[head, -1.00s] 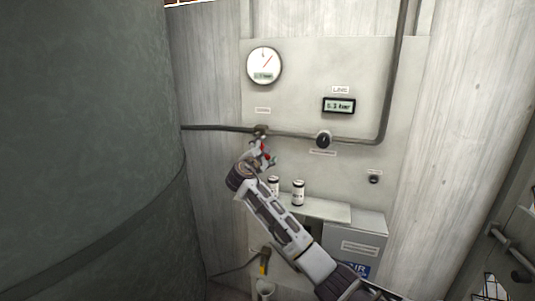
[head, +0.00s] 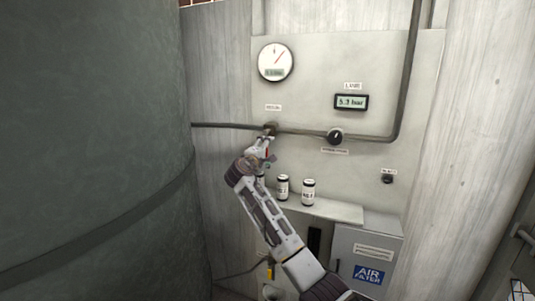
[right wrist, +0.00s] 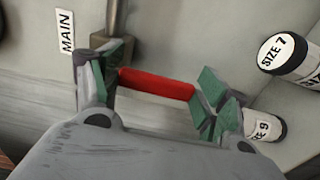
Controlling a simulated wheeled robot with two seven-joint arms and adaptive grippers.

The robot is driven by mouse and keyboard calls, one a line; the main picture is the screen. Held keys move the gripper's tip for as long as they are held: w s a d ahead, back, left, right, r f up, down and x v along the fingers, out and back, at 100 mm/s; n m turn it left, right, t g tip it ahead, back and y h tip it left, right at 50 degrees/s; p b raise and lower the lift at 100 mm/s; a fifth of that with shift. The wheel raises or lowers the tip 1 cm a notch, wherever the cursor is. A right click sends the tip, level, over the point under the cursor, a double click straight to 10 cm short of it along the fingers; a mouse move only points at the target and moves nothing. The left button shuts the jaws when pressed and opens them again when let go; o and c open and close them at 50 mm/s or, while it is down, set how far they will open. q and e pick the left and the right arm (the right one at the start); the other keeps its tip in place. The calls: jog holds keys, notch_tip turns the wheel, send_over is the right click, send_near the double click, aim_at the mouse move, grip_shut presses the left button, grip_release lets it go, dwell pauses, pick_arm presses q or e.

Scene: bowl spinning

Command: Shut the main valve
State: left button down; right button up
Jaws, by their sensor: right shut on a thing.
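The main valve (head: 270,128) sits on the dark horizontal pipe on the grey wall panel, under a small label. Its red handle (right wrist: 157,83) lies across between the green-padded fingers of my right gripper (right wrist: 160,88) in the right wrist view, with one finger at each end. The right gripper is shut on this handle. A white label (right wrist: 66,32) reading MAIN is beside it. In the head view my right gripper (head: 266,148) is just below the pipe and hides most of the handle. My left gripper is not in view.
A round gauge (head: 276,62) and a LINE display (head: 351,102) are above the pipe. A black knob (head: 335,136) is on the pipe to the right. White cans (head: 308,192) stand on a shelf (head: 335,210) below. A large green tank (head: 90,150) fills the left.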

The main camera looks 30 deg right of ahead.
jog(key=shift+f, duration=0.1)
jog(key=o, duration=1.4)
jog(key=shift+o, duration=0.2)
jog(key=shift+s+a, duration=0.35)
jog(key=shift+a, duration=0.2)
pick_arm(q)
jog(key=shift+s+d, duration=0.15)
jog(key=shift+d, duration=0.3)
pick_arm(e)
jog(key=v, duration=1)
jog(key=shift+s+a, duration=0.2)
jog(key=shift+s, duration=0.15)
